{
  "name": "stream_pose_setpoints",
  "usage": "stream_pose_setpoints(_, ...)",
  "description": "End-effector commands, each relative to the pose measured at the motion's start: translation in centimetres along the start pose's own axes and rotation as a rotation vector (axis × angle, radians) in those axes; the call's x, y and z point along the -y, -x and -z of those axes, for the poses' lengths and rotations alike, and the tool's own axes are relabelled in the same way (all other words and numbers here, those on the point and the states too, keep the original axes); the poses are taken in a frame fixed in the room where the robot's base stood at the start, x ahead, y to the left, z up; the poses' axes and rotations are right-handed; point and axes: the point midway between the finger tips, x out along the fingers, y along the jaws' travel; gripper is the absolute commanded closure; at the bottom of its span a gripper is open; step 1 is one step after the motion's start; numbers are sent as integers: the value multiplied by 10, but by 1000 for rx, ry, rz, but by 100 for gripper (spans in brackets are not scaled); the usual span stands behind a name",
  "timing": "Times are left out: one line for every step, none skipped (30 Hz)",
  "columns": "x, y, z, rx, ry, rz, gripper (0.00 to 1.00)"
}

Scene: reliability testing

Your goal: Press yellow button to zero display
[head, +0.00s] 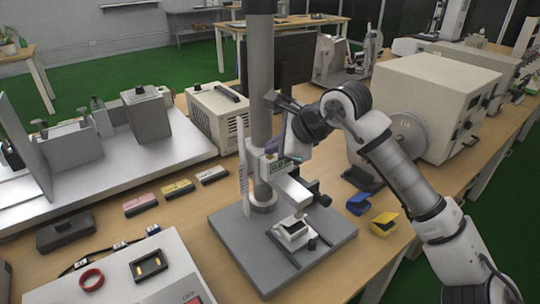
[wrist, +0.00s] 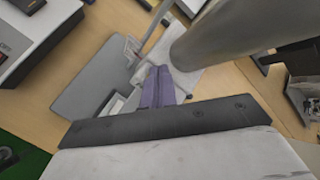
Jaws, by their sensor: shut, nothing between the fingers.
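A measuring stand with a grey column (head: 259,95) rises from a flat grey base (head: 228,232) on the wooden table. A white gauge head with a small greenish display (head: 283,164) is fixed to the column. The yellow button is too small to make out in either view. My gripper (wrist: 158,70) has purple fingers that are shut together with nothing between them. In the head view, a bit of purple finger (head: 264,157) shows beside the column, just behind and above the gauge head. Contact with the gauge cannot be told. In the wrist view, the fingertips are close to the column (wrist: 215,35).
Pink, yellow and white blocks (head: 178,188) lie left of the stand. Blue (head: 359,203) and yellow (head: 384,222) clips lie to its right. A large beige machine (head: 435,95) stands at right. A beige box (head: 218,112) stands behind the stand to the left.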

Motion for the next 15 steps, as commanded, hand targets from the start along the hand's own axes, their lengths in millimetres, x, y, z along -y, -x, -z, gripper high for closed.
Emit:
stream_pose_setpoints(-1, -1, 1, 0, 0, 0, 100)
stream_pose_setpoints(0, -1, 0, 0, 0, 0, 100)
stream_pose_setpoints(0, 0, 0, 0, 0, -1, 100)
stream_pose_setpoints(0, 0, 0, 0, 0, -1, 100)
stream_pose_setpoints(0, 0, 0, 0, 0, -1, 100)
stream_pose_setpoints(0, 0, 0, 0, 0, -1, 100)
stream_pose_setpoints(0, 0, 0, 0, 0, -1, 100)
stream_pose_setpoints(0, 0, 0, 0, 0, -1, 100)
stream_pose_setpoints(0, 0, 0, 0, 0, -1, 100)
stream_pose_setpoints(0, 0, 0, 0, 0, -1, 100)
stream_pose_setpoints(0, 0, 0, 0, 0, -1, 100)
stream_pose_setpoints(0, 1, 0, -1, 0, -1, 100)
stream_pose_setpoints(1, 1, -1, -1, 0, -1, 100)
stream_pose_setpoints(2, 2, -2, -1, 0, -1, 100)
stream_pose_setpoints(3, 4, -3, -1, 0, -1, 100)
